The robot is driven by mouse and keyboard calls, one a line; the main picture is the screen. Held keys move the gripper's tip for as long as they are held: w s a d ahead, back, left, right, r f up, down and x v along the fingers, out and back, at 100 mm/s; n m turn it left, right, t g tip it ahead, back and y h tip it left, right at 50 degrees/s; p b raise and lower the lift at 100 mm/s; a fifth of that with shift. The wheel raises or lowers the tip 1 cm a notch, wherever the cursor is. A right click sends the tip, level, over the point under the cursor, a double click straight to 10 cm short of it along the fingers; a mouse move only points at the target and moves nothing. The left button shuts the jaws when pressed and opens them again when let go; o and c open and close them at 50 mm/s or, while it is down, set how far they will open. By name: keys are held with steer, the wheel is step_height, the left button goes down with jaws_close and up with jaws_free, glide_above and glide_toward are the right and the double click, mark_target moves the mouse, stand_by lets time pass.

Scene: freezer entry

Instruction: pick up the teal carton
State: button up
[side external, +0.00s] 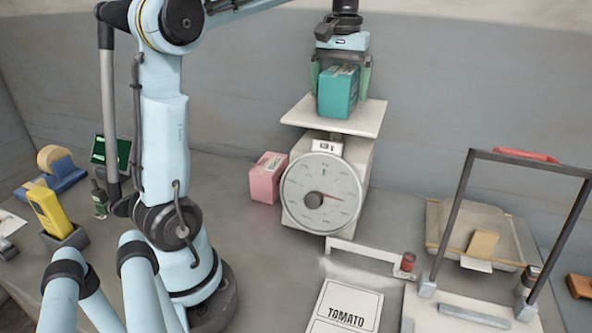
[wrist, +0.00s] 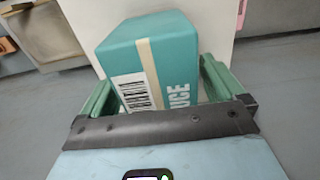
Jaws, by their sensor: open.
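The teal carton (side external: 338,92) stands upright on the white platform of the weighing scale (side external: 305,117). In the wrist view the carton (wrist: 185,50) shows a pale tape strip, a barcode and part of a word ending in "UCE". My gripper (side external: 341,80) is above the scale, pointing down, with its green fingers on either side of the carton. In the wrist view the fingers (wrist: 160,88) flank the carton at left and right. The jaws are open. I cannot tell whether either finger touches the carton.
A pink carton (side external: 268,178) stands on the counter left of the scale. A dark-framed stand (side external: 470,180) and a shallow tray (side external: 440,212) holding a tan block (side external: 483,244) are at right. A card reading "TOMATO" (side external: 346,308) lies in front.

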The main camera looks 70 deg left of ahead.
steer(key=shift+f, duration=0.4)
